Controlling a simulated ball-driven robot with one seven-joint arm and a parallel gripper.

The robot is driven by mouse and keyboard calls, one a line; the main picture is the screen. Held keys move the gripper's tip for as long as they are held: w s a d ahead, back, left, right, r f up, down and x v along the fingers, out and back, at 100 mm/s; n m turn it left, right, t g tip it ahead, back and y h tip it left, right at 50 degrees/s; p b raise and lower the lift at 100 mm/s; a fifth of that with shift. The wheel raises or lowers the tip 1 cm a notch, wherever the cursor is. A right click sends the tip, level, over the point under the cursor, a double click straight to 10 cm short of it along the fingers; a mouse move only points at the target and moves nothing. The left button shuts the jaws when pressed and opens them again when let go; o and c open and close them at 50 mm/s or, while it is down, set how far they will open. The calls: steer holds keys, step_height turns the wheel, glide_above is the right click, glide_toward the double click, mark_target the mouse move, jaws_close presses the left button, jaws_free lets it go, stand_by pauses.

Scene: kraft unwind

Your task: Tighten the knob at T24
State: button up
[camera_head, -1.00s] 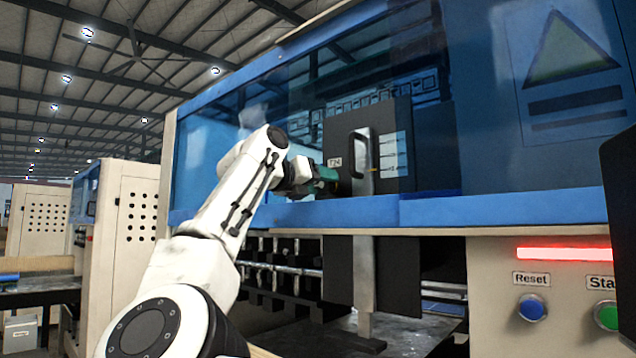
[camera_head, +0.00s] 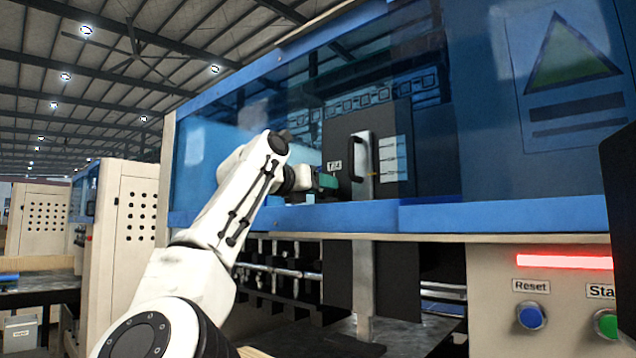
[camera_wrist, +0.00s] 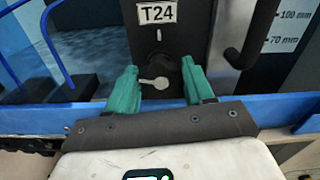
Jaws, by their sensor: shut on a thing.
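The T24 plate (camera_wrist: 157,14) is a white label on a dark upright panel (camera_wrist: 182,40), upper middle in the wrist view; it also shows in the head view (camera_head: 334,166). Below it is the knob (camera_wrist: 157,83), with a pale metal lever-like part lying roughly level. My gripper (camera_wrist: 160,88) has green fingers on either side of the knob and is shut on it. In the head view my gripper (camera_head: 328,182) reaches the panel just below the label; the knob is hidden there.
A black handle (camera_head: 358,160) stands right of the knob, near a marked scale (camera_wrist: 290,20). A blue machine rail (camera_head: 360,218) runs below. Blue hoses (camera_wrist: 60,45) are at left in the wrist view. Reset (camera_head: 532,315) and Start (camera_head: 606,321) buttons are at lower right.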

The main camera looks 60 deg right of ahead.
steer(key=m+p, duration=0.1)
steer(key=m, duration=0.4)
steer(key=m+p, duration=0.1)
steer(key=m, duration=0.4)
steer(key=shift+s+a+f+m, duration=0.1)
steer(key=shift+s+f+m, duration=0.1)
steer(key=shift+m, duration=0.4)
steer(key=o, duration=0.9)
steer(key=shift+a, duration=0.25)
steer(key=shift+o, duration=0.7)
steer(key=shift+d, duration=0.1)
steer(key=shift+s+d, duration=0.1)
steer(key=shift+s, duration=0.05)
